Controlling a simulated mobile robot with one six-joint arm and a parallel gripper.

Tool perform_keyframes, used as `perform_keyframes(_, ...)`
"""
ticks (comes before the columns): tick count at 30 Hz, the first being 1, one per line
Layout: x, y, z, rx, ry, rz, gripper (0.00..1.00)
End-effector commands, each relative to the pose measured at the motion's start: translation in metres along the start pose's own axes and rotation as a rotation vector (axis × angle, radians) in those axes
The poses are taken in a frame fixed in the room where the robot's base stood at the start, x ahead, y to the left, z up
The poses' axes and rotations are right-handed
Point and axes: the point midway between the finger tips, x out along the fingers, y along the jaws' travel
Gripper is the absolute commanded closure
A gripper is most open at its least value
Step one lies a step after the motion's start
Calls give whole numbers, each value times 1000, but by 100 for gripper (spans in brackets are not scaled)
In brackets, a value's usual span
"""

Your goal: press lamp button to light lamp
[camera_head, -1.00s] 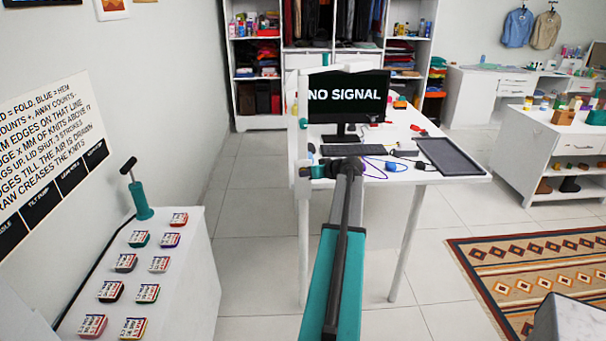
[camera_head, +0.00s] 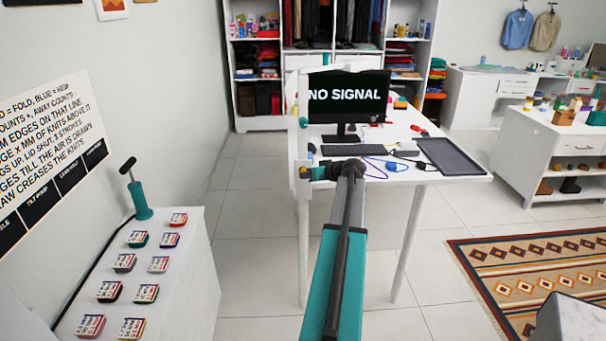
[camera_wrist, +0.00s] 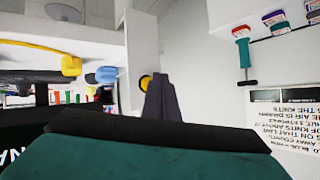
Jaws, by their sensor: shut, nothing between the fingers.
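My gripper (camera_wrist: 158,78) is shut and empty; its dark fingers point away from the camera in the wrist view. Just beside the fingertips is a round yellow button with a dark rim (camera_wrist: 145,82), set on a pale surface. The fingers partly cover it, and I cannot tell whether they touch it. In the head view a small white plate (camera_head: 304,172) stands at the desk's near left corner, beside the end of my arm. A pale upright post (camera_head: 303,110) rises above it. I cannot make out a lit lamp.
The white desk (camera_head: 440,178) holds a monitor (camera_head: 345,97), a keyboard (camera_head: 355,150), a dark tray (camera_head: 448,156) and cables. A white cabinet (camera_head: 195,285) with several labelled blocks stands at the left. A patterned rug (camera_head: 540,265) lies at the right. The floor between is clear.

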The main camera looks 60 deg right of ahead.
Motion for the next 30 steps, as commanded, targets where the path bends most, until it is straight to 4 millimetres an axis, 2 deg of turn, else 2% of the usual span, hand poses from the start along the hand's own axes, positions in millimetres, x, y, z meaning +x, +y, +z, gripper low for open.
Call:
perform_keyframes(10,-3,-2,3,0,0,0,100)
perform_keyframes(30,-33,-24,25,1,0,1,100)
